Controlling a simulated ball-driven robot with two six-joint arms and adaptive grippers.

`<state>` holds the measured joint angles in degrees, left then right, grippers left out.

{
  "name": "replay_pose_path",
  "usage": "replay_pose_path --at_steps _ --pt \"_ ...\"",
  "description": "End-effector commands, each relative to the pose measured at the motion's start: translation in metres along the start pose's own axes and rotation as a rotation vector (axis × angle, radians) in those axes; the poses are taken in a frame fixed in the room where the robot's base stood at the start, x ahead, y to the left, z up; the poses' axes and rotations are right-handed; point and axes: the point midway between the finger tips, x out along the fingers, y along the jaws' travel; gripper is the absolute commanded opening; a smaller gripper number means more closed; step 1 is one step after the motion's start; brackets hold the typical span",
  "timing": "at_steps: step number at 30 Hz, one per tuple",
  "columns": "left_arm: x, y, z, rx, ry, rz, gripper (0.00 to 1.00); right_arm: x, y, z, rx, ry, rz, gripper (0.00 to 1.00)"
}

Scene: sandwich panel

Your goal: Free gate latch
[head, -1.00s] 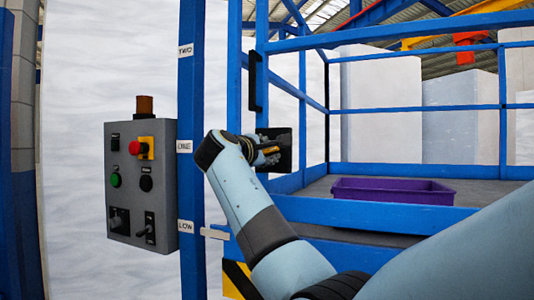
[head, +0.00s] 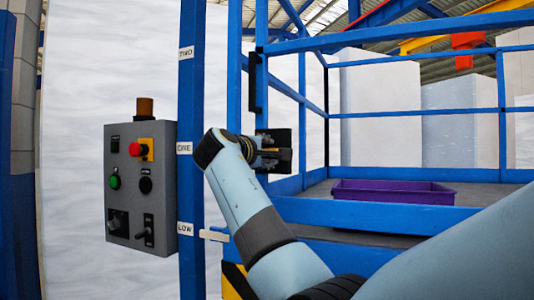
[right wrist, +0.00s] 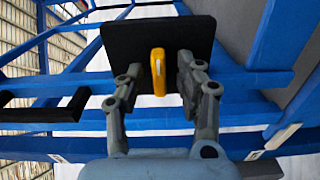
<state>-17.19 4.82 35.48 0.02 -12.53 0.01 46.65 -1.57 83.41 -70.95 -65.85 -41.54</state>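The yellow latch handle (right wrist: 158,72) stands out from a black plate (right wrist: 150,38) on the blue gate in the right wrist view. My right gripper (right wrist: 157,85) is open, with one finger on each side of the handle and a visible gap to each finger. In the head view my right gripper (head: 268,151) is at the black plate (head: 285,140), and its fingers cover most of the handle. My left gripper is out of view.
A grey control box (head: 140,190) with buttons and switches hangs left of a labelled blue post (head: 191,100). A black vertical grab bar (head: 253,82) is above the latch. A purple tray (head: 395,192) sits on the platform behind the blue rails (head: 380,217).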

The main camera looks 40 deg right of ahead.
Motion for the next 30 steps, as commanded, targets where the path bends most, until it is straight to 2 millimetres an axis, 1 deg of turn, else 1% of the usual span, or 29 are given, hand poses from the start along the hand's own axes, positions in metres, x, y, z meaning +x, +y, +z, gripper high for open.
replay_pose_path --at_steps 9,13,17,30 --pt "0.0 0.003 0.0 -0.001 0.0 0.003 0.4 -0.052 -0.002 -0.001 0.003 0.002 -0.005 0.37" --pt "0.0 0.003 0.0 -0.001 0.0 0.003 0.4 -0.067 -0.002 -0.001 0.001 0.001 -0.004 0.37" --pt "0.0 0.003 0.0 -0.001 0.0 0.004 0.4 -0.072 -0.001 0.0 -0.001 0.0 -0.002 0.37" --pt "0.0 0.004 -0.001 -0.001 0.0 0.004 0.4 -0.072 -0.001 0.0 0.0 -0.001 -0.002 0.37"
